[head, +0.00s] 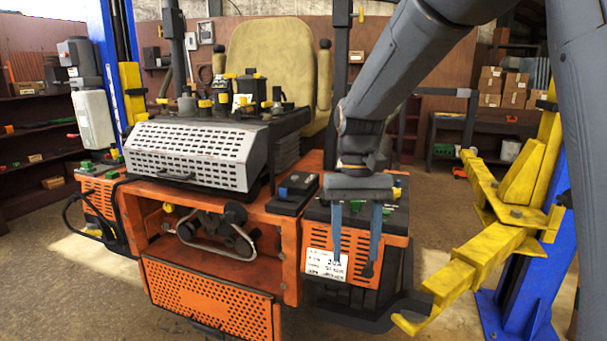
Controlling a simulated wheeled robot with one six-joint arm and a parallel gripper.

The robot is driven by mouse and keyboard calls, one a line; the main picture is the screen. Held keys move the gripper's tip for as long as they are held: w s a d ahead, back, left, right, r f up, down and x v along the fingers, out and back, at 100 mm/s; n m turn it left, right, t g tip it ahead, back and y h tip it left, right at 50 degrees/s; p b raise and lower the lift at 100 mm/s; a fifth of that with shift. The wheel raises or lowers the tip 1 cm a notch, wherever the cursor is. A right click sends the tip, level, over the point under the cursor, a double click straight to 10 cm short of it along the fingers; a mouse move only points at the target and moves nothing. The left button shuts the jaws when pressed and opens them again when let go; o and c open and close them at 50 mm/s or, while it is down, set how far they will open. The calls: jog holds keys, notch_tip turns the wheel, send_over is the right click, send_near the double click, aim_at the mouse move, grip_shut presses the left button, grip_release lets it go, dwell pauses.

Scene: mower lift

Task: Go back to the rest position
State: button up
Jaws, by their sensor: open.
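My gripper (355,238) hangs from my grey arm, right of the picture's middle. Its two blue fingers point down and stand apart, with nothing seen between them. In the picture they overlap the front of an orange and black battery box (326,264) with a white label. I cannot tell whether the fingers touch the box. My arm comes in from the upper right and hides part of the box's top and the space behind it.
An orange mower (215,205) with a tan seat (272,60) fills the middle. A yellow lift arm (480,255) on a blue post (545,270) stands close on the right. Another blue post (101,45) stands at the left. Bare floor (60,300) shows at the front left.

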jog(key=s+d+f+t+b, duration=0.1)
jog(key=s+d+f+t, duration=0.1)
jog(key=s+d+f, duration=0.2)
jog(key=s+d+f+t+b, duration=0.2)
jog(key=s+d+f, duration=0.3)
jog(key=f, duration=0.5)
jog(key=shift+s+f, duration=0.15)
jog(key=shift+s, duration=0.25)
